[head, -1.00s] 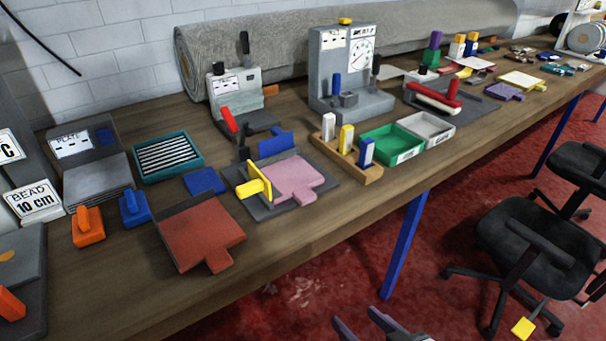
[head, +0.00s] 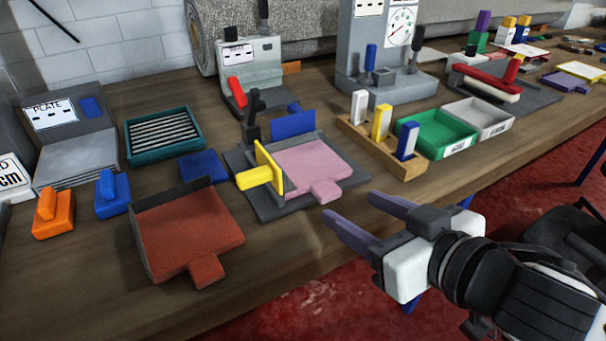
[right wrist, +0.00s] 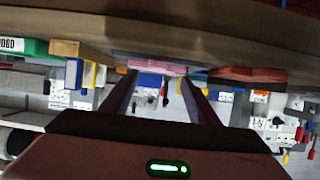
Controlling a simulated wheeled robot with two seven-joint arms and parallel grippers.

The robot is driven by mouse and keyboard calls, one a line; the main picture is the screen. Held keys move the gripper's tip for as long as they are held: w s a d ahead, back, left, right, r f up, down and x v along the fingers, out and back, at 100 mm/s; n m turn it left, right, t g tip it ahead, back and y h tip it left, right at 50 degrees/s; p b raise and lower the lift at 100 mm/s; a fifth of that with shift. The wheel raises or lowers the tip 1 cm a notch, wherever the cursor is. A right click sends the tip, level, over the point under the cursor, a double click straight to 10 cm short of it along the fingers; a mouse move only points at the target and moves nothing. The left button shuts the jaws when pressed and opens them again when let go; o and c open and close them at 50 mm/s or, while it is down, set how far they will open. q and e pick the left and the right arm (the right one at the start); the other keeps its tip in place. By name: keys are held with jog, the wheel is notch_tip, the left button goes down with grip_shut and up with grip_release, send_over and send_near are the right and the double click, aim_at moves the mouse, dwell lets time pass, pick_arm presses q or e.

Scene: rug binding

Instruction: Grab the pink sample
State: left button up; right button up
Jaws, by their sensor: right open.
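The pink sample (head: 308,168) is a flat square with a short tab (head: 326,191) at its front. It lies on a dark grey plate (head: 271,209) on the bench, beside an upright yellow piece with a handle (head: 262,174). My right gripper (head: 370,222) is open and empty, in front of and to the right of the pink sample, apart from it near the bench's front edge. In the right wrist view, which is upside down, the pink sample (right wrist: 157,67) shows between the two fingers (right wrist: 158,95). My left gripper is not in view.
A red-brown sample (head: 190,230) lies to the left. A blue block (head: 292,124) stands behind the pink sample. A wooden rack (head: 395,157) with coloured pegs and a green tray (head: 437,133) are to the right. Bare bench lies in front of the plate.

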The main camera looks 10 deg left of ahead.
aim_at(326, 187)
jog(key=x, duration=0.8)
jog(key=shift+w+d+r, duration=0.15)
jog(key=shift+w+r, duration=0.05)
jog(key=shift+r, duration=0.15)
jog(key=c, duration=1)
jog(key=shift+c, duration=0.8)
jog(key=shift+r, duration=0.15)
